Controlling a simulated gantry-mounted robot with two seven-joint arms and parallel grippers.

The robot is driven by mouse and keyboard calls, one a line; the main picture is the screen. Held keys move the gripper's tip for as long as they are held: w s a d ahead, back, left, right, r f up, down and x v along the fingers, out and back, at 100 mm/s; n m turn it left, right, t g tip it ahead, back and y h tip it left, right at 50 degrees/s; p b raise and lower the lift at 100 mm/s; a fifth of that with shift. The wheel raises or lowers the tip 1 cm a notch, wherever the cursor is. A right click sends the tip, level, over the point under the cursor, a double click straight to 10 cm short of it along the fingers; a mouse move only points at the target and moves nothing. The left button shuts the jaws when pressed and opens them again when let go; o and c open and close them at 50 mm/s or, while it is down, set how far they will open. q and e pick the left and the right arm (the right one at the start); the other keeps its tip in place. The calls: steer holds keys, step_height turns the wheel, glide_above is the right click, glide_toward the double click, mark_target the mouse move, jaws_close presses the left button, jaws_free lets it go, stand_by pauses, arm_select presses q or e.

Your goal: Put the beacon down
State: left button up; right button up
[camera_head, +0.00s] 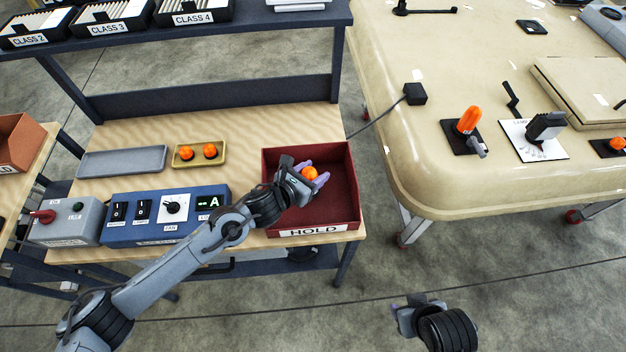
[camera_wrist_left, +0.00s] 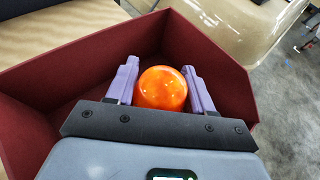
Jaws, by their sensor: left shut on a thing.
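The orange round beacon (camera_head: 309,173) is between the purple fingers of my left gripper (camera_head: 310,178). My left gripper is shut on it, over the dark red bin labelled HOLD (camera_head: 345,205). In the left wrist view the beacon (camera_wrist_left: 161,89) sits between both fingers, with the bin's walls (camera_wrist_left: 215,60) around them. I cannot tell whether the beacon touches the bin floor. My right gripper (camera_head: 408,305) is at the bottom right over the floor, away from the bench; its finger opening is unclear.
Two more orange round pieces (camera_head: 198,152) sit in a yellow tray. A grey tray (camera_head: 122,162) lies beside it, empty. A blue control box (camera_head: 160,217) stands left of the bin. A cream trolley (camera_head: 430,150) with an orange-handled lever (camera_head: 468,121) stands to the right.

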arm_select(q)
steer(key=shift+f, duration=1.95)
steer(key=shift+f, duration=0.1)
steer(key=shift+f+b, duration=0.15)
steer(key=shift+b, duration=0.2)
steer(key=o, duration=1.1)
steer(key=shift+o, duration=0.2)
